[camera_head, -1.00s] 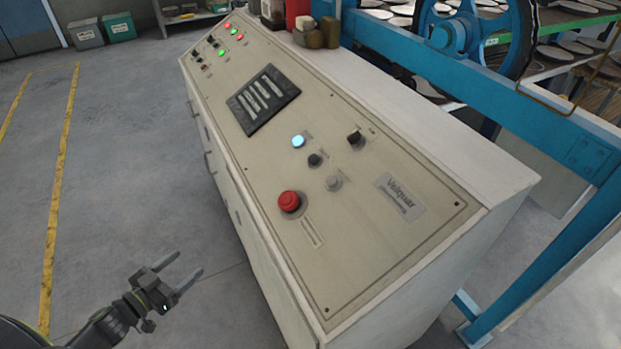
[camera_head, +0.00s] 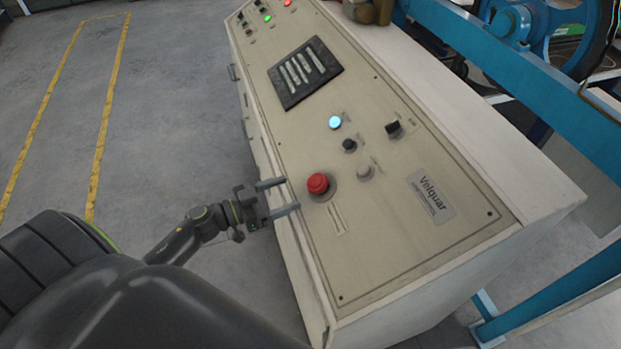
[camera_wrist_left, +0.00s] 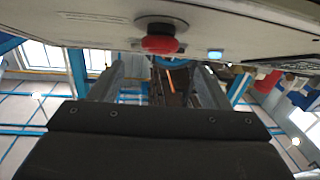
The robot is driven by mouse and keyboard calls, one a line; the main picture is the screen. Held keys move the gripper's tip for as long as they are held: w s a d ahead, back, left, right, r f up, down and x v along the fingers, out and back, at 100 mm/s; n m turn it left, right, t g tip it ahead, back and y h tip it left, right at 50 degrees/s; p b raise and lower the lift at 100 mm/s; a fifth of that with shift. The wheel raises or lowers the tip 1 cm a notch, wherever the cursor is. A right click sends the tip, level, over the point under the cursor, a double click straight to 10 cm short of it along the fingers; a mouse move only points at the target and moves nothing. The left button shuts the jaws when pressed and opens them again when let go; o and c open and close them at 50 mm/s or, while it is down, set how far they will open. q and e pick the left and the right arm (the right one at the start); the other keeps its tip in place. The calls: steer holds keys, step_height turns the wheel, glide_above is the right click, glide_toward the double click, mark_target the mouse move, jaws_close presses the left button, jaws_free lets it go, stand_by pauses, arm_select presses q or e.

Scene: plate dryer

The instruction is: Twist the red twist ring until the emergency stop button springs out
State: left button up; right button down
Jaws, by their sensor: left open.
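The red emergency stop button with its twist ring (camera_head: 318,184) stands on the sloped beige control panel (camera_head: 390,240), in a dark round base. In the left wrist view the red button (camera_wrist_left: 160,44) shows above and beyond the fingers, apart from them. My left gripper (camera_head: 283,198) is open and empty at the panel's near left edge, just left of the button. Its two fingers point toward the button. In the left wrist view the open fingers (camera_wrist_left: 160,84) stand on both sides below the button. My right gripper is not in view.
A lit blue-white button (camera_head: 335,122), black knobs (camera_head: 394,129) and a grey button (camera_head: 365,173) sit beyond the red button. A dark slotted panel (camera_head: 304,72) lies farther up. A blue machine frame (camera_head: 510,70) stands behind the console. The floor at left is clear.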

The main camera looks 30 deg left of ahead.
mark_target(312, 183)
arm_select(q)
steer(key=p+x, duration=0.1)
steer(key=x, duration=0.6)
steer(key=shift+w+d, duration=0.15)
steer(key=shift+w, duration=0.05)
steer(key=c, duration=1)
steer(key=shift+f, duration=0.1)
steer(key=shift+m, duration=0.3)
